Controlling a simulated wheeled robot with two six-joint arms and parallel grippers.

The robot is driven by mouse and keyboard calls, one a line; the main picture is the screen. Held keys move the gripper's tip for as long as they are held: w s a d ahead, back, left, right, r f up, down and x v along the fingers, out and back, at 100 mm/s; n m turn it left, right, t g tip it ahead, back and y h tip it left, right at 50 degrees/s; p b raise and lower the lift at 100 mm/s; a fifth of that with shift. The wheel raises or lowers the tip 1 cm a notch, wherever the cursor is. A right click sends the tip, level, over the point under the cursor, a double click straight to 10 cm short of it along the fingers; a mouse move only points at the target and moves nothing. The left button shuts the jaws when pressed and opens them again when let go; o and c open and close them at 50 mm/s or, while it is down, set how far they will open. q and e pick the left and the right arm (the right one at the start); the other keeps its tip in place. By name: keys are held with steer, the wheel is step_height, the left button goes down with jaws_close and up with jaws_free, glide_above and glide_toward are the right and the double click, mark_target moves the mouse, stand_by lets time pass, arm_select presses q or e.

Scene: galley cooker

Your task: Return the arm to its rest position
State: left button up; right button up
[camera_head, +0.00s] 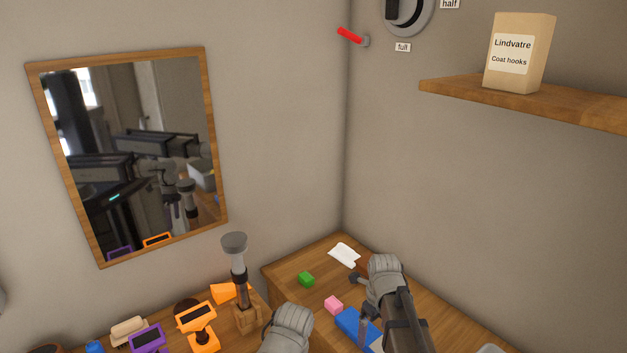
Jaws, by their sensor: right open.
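My right gripper (361,300) is low at the right of centre, above the wooden counter in the corner. Its jaws are open, with two dark fingers apart and nothing seen between them. My right arm comes up from the bottom edge. Another rounded grey part of mine shows at the bottom centre, but no left gripper fingers can be made out.
A grey-headed tool (236,262) stands upright in a wooden block, beside orange and purple items. A shelf (520,103) holds a box (519,52); a mirror (130,150) hangs left.

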step_height(320, 180, down, 2)
steer(key=shift+f+b, duration=0.1)
steer(key=shift+b, duration=0.55)
arm_select(q)
step_height(320, 180, down, 2)
steer(key=shift+f, duration=0.1)
arm_select(e)
step_height(320, 180, up, 13)
steer(key=p, duration=1.3)
step_height(320, 180, down, 14)
steer(key=b, duration=1.4)
arm_select(q)
step_height(320, 180, up, 10)
steer(key=p, duration=1.1)
arm_select(e)
step_height(320, 180, up, 11)
